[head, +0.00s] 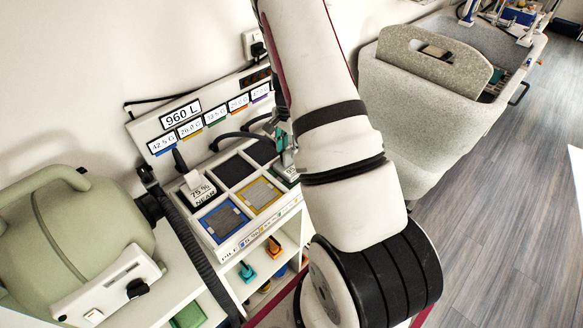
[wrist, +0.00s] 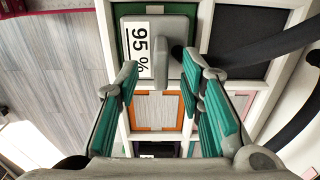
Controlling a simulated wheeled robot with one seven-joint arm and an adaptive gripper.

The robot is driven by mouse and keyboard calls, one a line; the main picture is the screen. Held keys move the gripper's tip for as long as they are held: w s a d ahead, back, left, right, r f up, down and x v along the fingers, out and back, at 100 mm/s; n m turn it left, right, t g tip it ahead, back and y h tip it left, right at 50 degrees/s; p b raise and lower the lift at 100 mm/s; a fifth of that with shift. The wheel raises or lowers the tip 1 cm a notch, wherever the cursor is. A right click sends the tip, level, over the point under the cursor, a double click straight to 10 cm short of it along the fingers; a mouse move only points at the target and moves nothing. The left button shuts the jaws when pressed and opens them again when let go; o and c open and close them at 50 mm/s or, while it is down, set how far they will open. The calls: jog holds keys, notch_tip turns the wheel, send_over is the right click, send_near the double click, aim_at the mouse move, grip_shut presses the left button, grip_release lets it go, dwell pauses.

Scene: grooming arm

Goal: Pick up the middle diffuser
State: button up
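My gripper (wrist: 161,70) is open, with its two teal-padded fingers spread apart above the slotted tray. In the head view my gripper (head: 284,144) is mostly behind my arm. A similar block marked "75% NEAR" (head: 199,190) sits in the tray's left slot. Nothing is labelled as a diffuser, so I cannot tell which piece is the middle one.
Black hoses (wrist: 262,50) run close on the right in the wrist view. A green machine (head: 85,235) stands left, a grey tub (head: 415,120) right. Orange (head: 273,247) and teal (head: 246,271) pieces sit on the shelf below.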

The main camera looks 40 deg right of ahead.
aim_at(288, 153)
jog(key=shift+f, duration=1.5)
grip_shut()
